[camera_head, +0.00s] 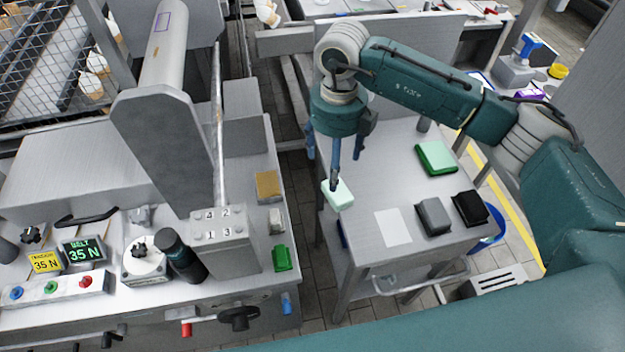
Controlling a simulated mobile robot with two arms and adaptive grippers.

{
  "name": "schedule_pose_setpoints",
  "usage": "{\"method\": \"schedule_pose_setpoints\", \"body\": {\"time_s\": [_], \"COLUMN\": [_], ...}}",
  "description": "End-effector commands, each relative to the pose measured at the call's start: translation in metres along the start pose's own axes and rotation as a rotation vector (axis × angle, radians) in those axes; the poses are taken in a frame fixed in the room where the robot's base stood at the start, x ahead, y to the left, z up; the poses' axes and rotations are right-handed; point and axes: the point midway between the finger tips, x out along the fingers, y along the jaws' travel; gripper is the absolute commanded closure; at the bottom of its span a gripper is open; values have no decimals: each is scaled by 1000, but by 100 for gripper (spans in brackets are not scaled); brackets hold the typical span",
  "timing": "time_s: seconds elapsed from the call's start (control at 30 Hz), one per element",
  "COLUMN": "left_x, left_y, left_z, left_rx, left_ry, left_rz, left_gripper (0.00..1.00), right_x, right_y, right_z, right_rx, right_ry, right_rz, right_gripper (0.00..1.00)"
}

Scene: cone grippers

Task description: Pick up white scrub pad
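The white scrub pad (340,195), a pale block with a faint green tint, is at the left edge of the small grey table. My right gripper (335,180) points down over it from above. One long dark blue finger reaches down to the pad and overlaps its upper left part. Shorter blue parts show to either side, higher up. I cannot tell whether the pad is gripped, or whether it rests on the table or hangs just above it. My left gripper is not in view.
The small table (385,180) also bears a green pad (436,157), a grey pad (433,217), a black pad (470,208) and a flat white rectangle (393,228). A machine bench with a control box (218,240) and a green block (281,258) stands left, across a narrow gap.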

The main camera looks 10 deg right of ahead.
Motion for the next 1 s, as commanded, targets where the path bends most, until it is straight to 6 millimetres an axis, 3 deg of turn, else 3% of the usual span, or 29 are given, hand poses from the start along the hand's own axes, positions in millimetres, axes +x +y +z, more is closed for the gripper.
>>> {"method": "schedule_pose_setpoints", "body": {"time_s": [0.17,0.4,0.53,0.77,1.0], "left_x": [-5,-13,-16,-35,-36], "left_y": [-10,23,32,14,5], "left_z": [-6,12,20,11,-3], "left_rx": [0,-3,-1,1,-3], "left_ry": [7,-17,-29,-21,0], "left_rz": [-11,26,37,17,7], "left_gripper": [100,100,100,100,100], "right_x": [14,49,57,85,108], "right_y": [0,0,0,-1,-1], "right_z": [-1,-2,-2,-14,-12], "right_rx": [2,1,0,-1,0], "right_ry": [4,2,1,4,0], "right_rz": [0,2,2,3,3], "right_gripper": [22,22,22,22,22]}}
